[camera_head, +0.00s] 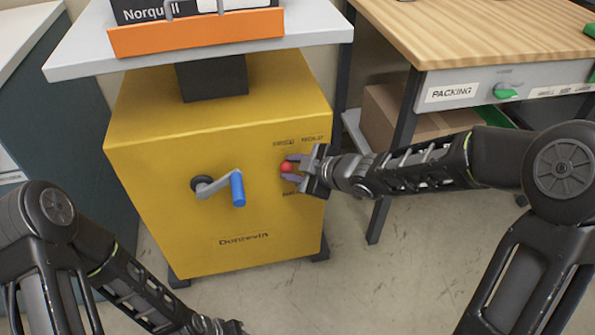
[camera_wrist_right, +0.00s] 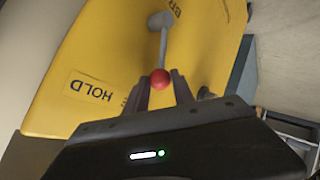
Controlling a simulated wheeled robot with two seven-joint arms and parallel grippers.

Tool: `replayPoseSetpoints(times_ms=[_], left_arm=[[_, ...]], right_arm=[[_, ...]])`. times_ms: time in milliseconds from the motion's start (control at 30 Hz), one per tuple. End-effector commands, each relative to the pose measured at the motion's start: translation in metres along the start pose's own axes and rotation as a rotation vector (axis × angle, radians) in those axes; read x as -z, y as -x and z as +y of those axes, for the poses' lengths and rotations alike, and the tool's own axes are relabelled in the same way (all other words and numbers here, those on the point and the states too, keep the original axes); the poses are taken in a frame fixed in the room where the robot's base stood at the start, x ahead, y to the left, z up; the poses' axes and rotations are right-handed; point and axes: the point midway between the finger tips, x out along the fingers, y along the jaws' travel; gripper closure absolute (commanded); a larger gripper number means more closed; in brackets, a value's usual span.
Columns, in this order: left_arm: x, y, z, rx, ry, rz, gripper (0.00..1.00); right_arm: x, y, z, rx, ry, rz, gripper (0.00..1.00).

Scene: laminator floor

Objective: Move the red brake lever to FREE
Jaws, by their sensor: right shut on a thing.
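The brake lever's red ball knob (camera_head: 287,167) is at the right side of the front of the yellow cabinet (camera_head: 150,200). In the right wrist view the red knob (camera_wrist_right: 160,79) tops a grey lever rod (camera_wrist_right: 163,42) that runs back to the yellow panel. My right gripper (camera_head: 291,168) is shut on the knob, with a finger on each side. A HOLD label (camera_wrist_right: 90,90) shows on the panel; a FREE label cannot be read, and the labels around the lever are partly hidden by the gripper. My left gripper (camera_head: 228,328) is low at the bottom edge, its fingers cut off.
A crank with a blue handle (camera_head: 238,189) juts from the cabinet front, left of the lever. A white platform (camera_head: 310,33) with an orange-fronted holder (camera_head: 200,32) is above. A wooden packing table (camera_head: 480,35) stands at right, with a cardboard box (camera_head: 385,115) beneath.

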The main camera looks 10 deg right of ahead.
Motion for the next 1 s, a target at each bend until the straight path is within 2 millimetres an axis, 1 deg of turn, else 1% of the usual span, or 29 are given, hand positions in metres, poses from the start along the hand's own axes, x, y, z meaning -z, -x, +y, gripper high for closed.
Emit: replayPoseSetpoints(times_ms=[33,433,467,533,833,933,1000], left_arm=[[0.001,-0.002,-0.001,0.000,0.001,0.002,0.64],[0.001,-0.002,-0.001,0.000,0.001,0.002,0.64],[0.001,-0.002,-0.001,0.000,0.000,0.002,0.64],[0.001,-0.002,-0.001,0.000,0.000,0.002,0.64],[0.001,-0.001,0.000,0.000,0.000,0.002,0.64],[0.000,0.004,0.002,-0.001,-0.001,0.000,0.64],[-0.001,0.009,0.005,-0.002,-0.002,-0.003,0.64]], right_arm=[[-0.001,-0.001,-0.002,0.003,0.005,-0.006,1.00],[0.000,-0.001,-0.003,0.005,0.010,-0.010,1.00],[0.000,-0.001,-0.003,0.005,0.009,-0.010,0.67],[0.000,-0.001,-0.003,0.004,0.009,-0.010,0.62],[0.001,0.001,-0.001,0.001,0.008,-0.009,0.61],[0.002,0.008,0.001,0.000,0.008,-0.010,0.61],[0.003,0.016,0.001,0.001,0.009,-0.011,0.61]])
